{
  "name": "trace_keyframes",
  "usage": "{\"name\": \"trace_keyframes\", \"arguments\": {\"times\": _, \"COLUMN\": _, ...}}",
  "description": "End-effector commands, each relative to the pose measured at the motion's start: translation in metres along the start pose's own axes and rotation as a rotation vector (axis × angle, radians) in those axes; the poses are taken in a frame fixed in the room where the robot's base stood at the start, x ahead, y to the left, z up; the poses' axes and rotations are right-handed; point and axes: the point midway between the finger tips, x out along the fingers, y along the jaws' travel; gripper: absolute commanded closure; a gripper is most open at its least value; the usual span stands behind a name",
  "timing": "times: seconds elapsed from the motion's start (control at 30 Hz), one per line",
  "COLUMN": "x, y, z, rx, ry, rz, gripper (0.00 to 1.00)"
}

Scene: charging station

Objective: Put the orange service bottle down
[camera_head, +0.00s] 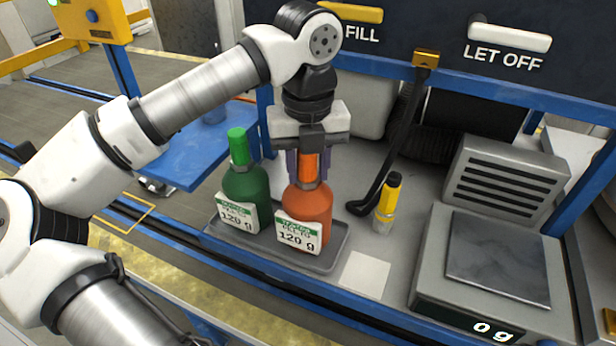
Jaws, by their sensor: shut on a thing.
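The orange service bottle (308,207) is upright at the right side of a shallow grey tray (330,257). Its white label reads 120 g. My gripper (309,170) points down and is shut on the orange bottle's neck. The bottle's base looks to be in or just over the tray; I cannot tell whether it touches. A green bottle (246,186), also labelled 120 g, stands in the tray just left of the orange one.
A scale (497,255) reading 0 g stands at the right, its plate empty. A white square (363,276) on the bench is bare. FILL and LET OFF handles (508,35) are above.

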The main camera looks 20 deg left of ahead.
Motion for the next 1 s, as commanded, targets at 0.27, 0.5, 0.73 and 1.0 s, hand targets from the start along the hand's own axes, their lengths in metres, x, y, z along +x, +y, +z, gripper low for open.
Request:
{"name": "trace_keyframes", "arguments": {"times": 0.27, "x": 0.0062, "y": -0.0002, "z": 0.0001, "rx": 0.0, "ry": -0.002, "rz": -0.001, "gripper": 1.0}}
{"name": "trace_keyframes", "arguments": {"times": 0.5, "x": 0.0097, "y": -0.0001, "z": 0.0, "rx": 0.0, "ry": -0.001, "rz": 0.0, "gripper": 0.57}}
{"name": "trace_keyframes", "arguments": {"times": 0.73, "x": 0.0096, "y": -0.0002, "z": 0.0, "rx": 0.0, "ry": -0.001, "rz": 0.0, "gripper": 0.43}}
{"name": "trace_keyframes", "arguments": {"times": 1.0, "x": 0.0063, "y": -0.0002, "z": -0.0001, "rx": 0.0, "ry": -0.001, "rz": -0.001, "gripper": 0.43}}
